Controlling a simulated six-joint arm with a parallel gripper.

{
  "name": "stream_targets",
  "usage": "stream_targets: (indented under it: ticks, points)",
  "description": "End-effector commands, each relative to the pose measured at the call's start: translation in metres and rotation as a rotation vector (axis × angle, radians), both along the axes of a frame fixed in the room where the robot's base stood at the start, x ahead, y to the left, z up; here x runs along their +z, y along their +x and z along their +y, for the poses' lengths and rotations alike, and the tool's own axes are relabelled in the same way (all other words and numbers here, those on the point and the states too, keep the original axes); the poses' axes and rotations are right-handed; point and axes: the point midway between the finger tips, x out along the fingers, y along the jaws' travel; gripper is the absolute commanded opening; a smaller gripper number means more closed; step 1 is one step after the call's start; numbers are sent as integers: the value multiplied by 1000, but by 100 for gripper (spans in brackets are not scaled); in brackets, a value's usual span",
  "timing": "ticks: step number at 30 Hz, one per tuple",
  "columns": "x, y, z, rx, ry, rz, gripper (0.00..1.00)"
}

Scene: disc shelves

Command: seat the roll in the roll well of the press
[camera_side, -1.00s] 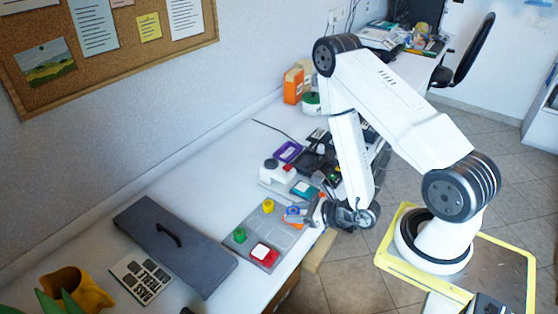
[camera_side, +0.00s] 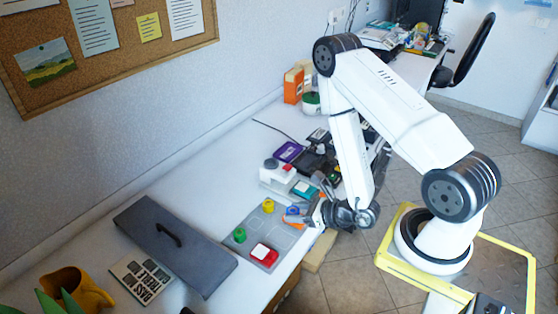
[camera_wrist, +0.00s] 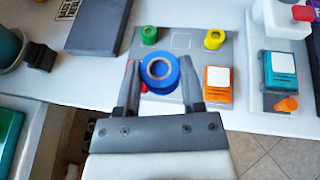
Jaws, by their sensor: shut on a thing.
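My gripper (camera_wrist: 158,92) is shut on a blue roll (camera_wrist: 172,83), a ring with a pale core, which sits between its two fingers. The roll also shows in the side view (camera_side: 293,210), beside my gripper (camera_side: 312,214), and looks held above the grey plate. A white device with a red knob, which looks like the press (camera_side: 278,173), stands behind the plate; it is at the right edge of the wrist view (camera_wrist: 282,20). I cannot make out its roll well.
The grey plate (camera_wrist: 182,41) bears a green roll (camera_wrist: 149,35), a yellow roll (camera_wrist: 214,39), an orange block (camera_wrist: 217,84) and a red block (camera_side: 263,254). A teal block (camera_wrist: 280,70) and an orange peg (camera_wrist: 287,104) are beside the press. A dark grey lid (camera_side: 180,250) lies left.

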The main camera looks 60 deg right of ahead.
Motion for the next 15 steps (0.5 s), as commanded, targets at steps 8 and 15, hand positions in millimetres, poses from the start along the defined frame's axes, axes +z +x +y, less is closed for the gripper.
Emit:
stream_targets:
  ticks: [8, 15]
  points:
    - [9, 14, 2, 31, -2, -6, 0]
    - [29, 42, 7, 96, -4, -9, 0]
